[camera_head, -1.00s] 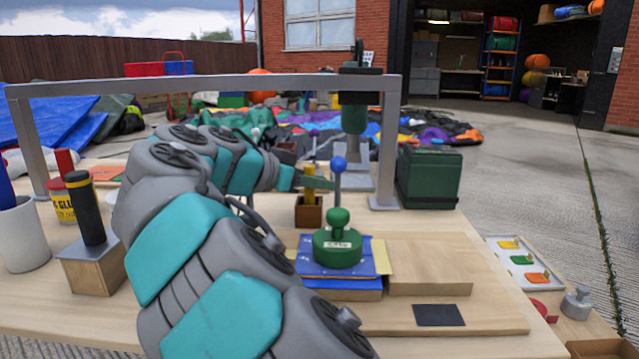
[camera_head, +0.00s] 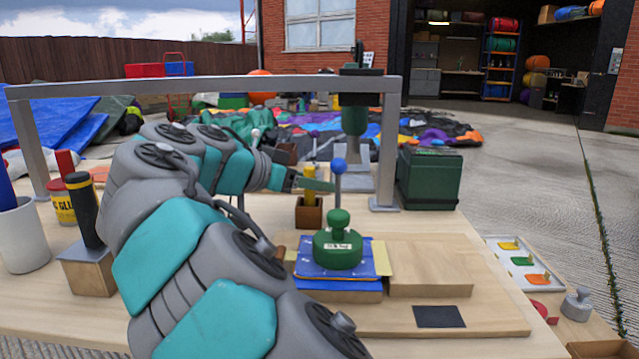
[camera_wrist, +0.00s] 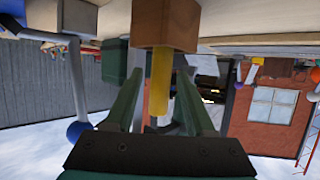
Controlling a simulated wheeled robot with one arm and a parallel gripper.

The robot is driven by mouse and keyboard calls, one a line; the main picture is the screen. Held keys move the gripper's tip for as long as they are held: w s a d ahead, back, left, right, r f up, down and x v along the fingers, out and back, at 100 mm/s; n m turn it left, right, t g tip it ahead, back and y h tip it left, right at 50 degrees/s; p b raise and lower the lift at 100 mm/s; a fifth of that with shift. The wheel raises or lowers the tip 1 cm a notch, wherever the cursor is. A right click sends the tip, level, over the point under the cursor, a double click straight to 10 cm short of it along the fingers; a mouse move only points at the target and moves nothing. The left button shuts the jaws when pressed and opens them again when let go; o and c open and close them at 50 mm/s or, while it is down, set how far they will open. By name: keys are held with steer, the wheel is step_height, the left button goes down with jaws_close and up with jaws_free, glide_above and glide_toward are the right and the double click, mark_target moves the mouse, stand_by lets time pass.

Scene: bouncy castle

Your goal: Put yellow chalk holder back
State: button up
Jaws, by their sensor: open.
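The yellow chalk holder (camera_head: 311,199) stands upright in a small brown wooden block (camera_head: 309,216) behind the green stamp. My gripper (camera_head: 318,184) reaches in from the left at the holder's height; one green finger crosses in front of it, with yellow showing above and below. In the wrist view, which is upside down, the yellow holder (camera_wrist: 161,80) hangs from the wooden block (camera_wrist: 165,25) between the spread green fingers of my gripper (camera_wrist: 159,92). Gaps show on both sides of it. My gripper is open and holds nothing.
A green stamp with a knob (camera_head: 338,245) sits on a blue pad just in front. A blue-tipped rod (camera_head: 339,166) stands close right of my fingers. A grey frame (camera_head: 210,86) spans above, and a green box (camera_head: 430,178) stands right. The wooden boards (camera_head: 430,262) at right are mostly clear.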

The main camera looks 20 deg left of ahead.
steer(key=p+v, duration=0.1)
steer(key=v, duration=0.9)
steer(key=shift+p, duration=0.4)
steer(key=shift+s+r, duration=0.1)
